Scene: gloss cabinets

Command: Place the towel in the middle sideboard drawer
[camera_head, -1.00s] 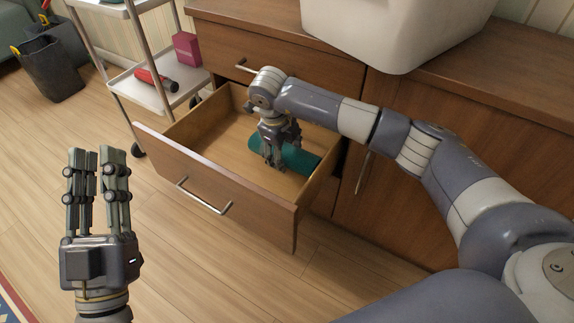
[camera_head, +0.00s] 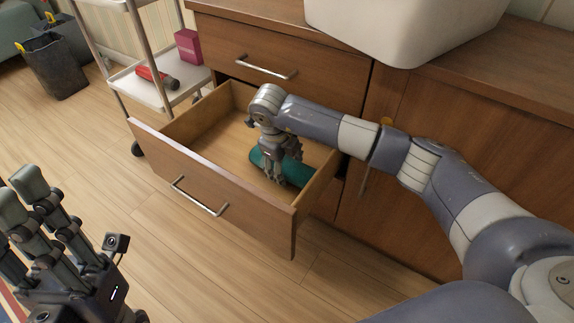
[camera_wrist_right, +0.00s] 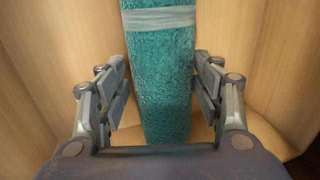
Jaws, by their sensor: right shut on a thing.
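The open sideboard drawer (camera_head: 216,193), below a shut upper drawer, is pulled well out. The rolled teal towel (camera_head: 297,174) lies on or just above its floor, toward the right side. My right gripper (camera_head: 277,178) reaches down into the drawer and is shut on the towel. In the right wrist view the towel (camera_wrist_right: 163,75), with a pale band around it, runs between the fingers of my right gripper (camera_wrist_right: 164,100). The fingers partly hide the towel in the head view. My left gripper (camera_head: 22,215) is open and empty at the lower left, partly cut off by the frame.
A white bin-like container (camera_head: 405,30) stands on the sideboard top (camera_head: 500,75). The upper drawer (camera_head: 300,62) is shut. A white trolley (camera_head: 135,88) with a red flashlight (camera_head: 155,77) and a magenta box (camera_head: 189,46) stands left of the drawer. The wood floor in front is clear.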

